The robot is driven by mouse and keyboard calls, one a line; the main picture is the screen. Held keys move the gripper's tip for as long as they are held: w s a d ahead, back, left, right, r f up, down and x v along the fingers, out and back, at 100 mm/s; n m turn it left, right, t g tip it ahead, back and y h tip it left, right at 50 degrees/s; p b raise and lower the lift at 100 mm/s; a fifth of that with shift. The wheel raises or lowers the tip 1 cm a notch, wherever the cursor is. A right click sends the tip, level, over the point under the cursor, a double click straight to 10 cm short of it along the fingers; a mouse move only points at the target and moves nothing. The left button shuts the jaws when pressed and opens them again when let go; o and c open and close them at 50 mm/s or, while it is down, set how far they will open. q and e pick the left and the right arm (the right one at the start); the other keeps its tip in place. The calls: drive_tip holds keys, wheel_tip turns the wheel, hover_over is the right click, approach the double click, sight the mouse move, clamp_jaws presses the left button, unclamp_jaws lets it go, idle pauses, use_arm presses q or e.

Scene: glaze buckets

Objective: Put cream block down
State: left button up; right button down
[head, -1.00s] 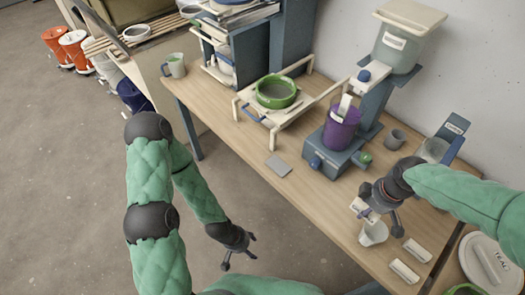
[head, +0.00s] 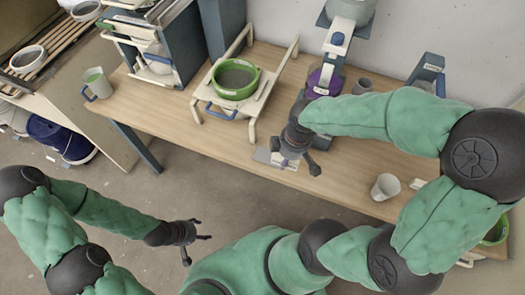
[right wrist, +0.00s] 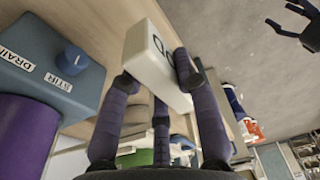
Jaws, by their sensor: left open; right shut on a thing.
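The cream block (right wrist: 150,62), with dark lettering on one face, is held between the purple-grey fingers of my right gripper (right wrist: 160,90) in the right wrist view. In the head view the right gripper (head: 293,160) hangs near the table's front edge, by a pale grey square (head: 262,157) on the wood; the block is mostly hidden there, and I cannot tell whether it touches anything. My left gripper (head: 190,240) is open and empty over the floor, apart from the table. It also shows at the top right of the right wrist view (right wrist: 300,22).
A green bowl (head: 235,80) sits on a cream stand behind the gripper. A purple bucket (head: 326,80) is partly hidden by my right arm. A white cup (head: 385,187) stands right, near the front edge. Bare wood (head: 185,110) lies left.

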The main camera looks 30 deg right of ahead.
drive_tip(key=w+f+b, duration=0.2)
drive_tip(key=w+f, duration=0.1)
drive_tip(key=w, duration=0.3)
drive_tip(key=b, duration=0.2)
hover_over(267, 155)
drive_tip(key=s, duration=0.1)
wheel_tip(267, 155, down, 4)
drive_tip(key=shift+d+f, duration=0.15)
drive_tip(key=shift+f, duration=0.1)
drive_tip(key=shift+w+f, duration=0.35)
drive_tip(key=shift+f, duration=0.1)
drive_tip(key=shift+w+f+b, duration=0.1)
drive_tip(key=shift+f+b, duration=0.45)
drive_tip(key=shift+f, duration=1)
drive_tip(key=shift+f, duration=0.1)
drive_tip(key=shift+f, duration=0.15)
drive_tip(key=c, duration=0.9)
unclamp_jaws()
drive_tip(key=shift+f, duration=0.1)
